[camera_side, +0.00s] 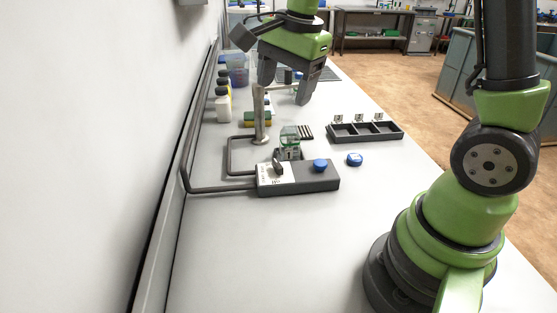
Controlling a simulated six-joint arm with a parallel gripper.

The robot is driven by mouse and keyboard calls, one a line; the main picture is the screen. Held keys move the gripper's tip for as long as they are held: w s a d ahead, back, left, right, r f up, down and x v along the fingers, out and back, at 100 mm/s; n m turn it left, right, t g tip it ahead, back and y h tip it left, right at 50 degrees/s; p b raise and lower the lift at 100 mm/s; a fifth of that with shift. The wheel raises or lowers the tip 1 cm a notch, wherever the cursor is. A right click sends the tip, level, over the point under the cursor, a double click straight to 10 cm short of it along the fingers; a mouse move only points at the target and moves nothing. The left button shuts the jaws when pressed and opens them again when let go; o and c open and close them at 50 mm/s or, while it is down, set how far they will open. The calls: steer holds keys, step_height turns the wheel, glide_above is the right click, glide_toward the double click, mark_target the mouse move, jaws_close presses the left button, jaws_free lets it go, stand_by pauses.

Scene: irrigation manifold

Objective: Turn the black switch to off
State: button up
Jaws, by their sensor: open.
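The black switch (278,167) is a small upright knob on the white label plate at the left part of a dark grey box (318,183). The plate's marks are too small to read, so I cannot tell its setting. A blue round knob (320,164) sits on the same box to the right. My gripper (285,92) is open, pointing down, above and behind the box and apart from the switch. A metal post (260,115) stands just below and in front of its left finger.
A small green-and-clear block (289,137) stands just behind the box. A blue cap (355,159) lies to the right. A black three-compartment tray (366,133) is farther back. Bottles (223,103) line the wall beside grey pipes (187,150). The front of the table is clear.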

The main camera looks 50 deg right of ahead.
mark_target(278, 163)
steer(key=w+d+f+m, duration=0.1)
steer(key=f+m, duration=0.1)
steer(key=f, duration=0.4)
steer(key=w+d+f+m+g, duration=0.1)
steer(key=w+f+m, duration=0.1)
steer(key=f, duration=0.5)
steer(key=w+d+f+m+g, duration=0.1)
steer(key=f+m, duration=0.1)
steer(key=f, duration=0.5)
steer(key=shift+w+d, duration=0.15)
steer(key=shift+d, duration=0.2)
steer(key=c, duration=0.9)
